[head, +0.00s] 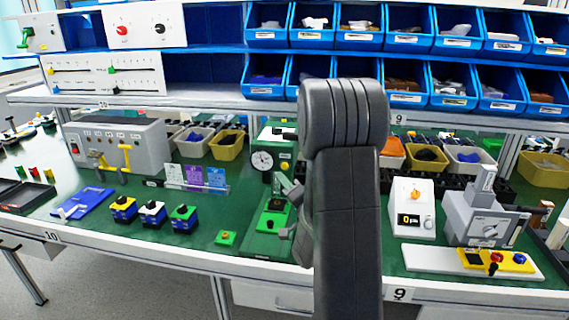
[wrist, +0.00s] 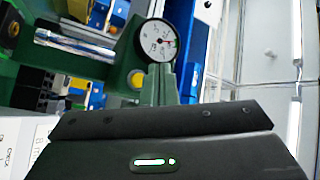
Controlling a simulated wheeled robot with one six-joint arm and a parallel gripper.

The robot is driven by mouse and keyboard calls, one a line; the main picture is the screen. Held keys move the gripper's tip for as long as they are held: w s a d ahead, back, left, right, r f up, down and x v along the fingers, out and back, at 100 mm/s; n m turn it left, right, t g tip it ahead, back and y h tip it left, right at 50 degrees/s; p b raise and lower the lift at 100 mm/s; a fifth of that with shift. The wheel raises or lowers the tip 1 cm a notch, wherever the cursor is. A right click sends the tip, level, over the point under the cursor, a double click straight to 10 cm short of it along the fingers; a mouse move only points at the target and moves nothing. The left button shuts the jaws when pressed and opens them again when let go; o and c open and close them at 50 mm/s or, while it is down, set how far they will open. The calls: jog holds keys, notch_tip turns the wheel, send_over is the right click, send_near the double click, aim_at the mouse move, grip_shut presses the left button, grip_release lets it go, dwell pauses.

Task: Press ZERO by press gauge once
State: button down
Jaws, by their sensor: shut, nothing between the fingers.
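A green press (head: 264,138) stands on the bench left of my arm, with a round white dial gauge (head: 262,160) on its front and a small yellow button (head: 284,166) to the right of the dial. The dial also shows near in the wrist view (wrist: 156,41). I cannot read a ZERO label in either view. My gripper (head: 288,187) is just in front of the press, partly hidden by my arm. In the wrist view its fingers (wrist: 160,82) are shut and empty, pointing up towards the dial and overlapping its lower edge. I cannot tell whether they touch the press.
A white box with a display (head: 409,219) and a grey machine (head: 484,220) stand to the right. Several small coloured blocks (head: 153,213) and a grey control box (head: 118,145) stand to the left. Blue bins (head: 359,38) hang above. The green bench between the blocks and press is mostly clear.

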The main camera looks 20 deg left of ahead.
aim_at(285, 166)
jog(key=shift+w+a+b, duration=0.2)
jog(key=shift+w, duration=0.6)
jog(key=shift+w+a+b, duration=0.15)
jog(key=shift+w+a, duration=0.05)
jog(key=shift+w, duration=0.55)
dwell(0.9)
jog(key=shift+w+a+b, duration=0.1)
jog(key=shift+w+b, duration=0.25)
jog(key=shift+w, duration=0.05)
jog(key=shift+w+a, duration=0.1)
jog(key=shift+w, duration=0.3)
dwell(0.5)
dwell(0.3)
jog(key=shift+s+d+b, duration=0.25)
jog(key=shift+s+b, duration=0.4)
jog(key=shift+s, duration=0.15)
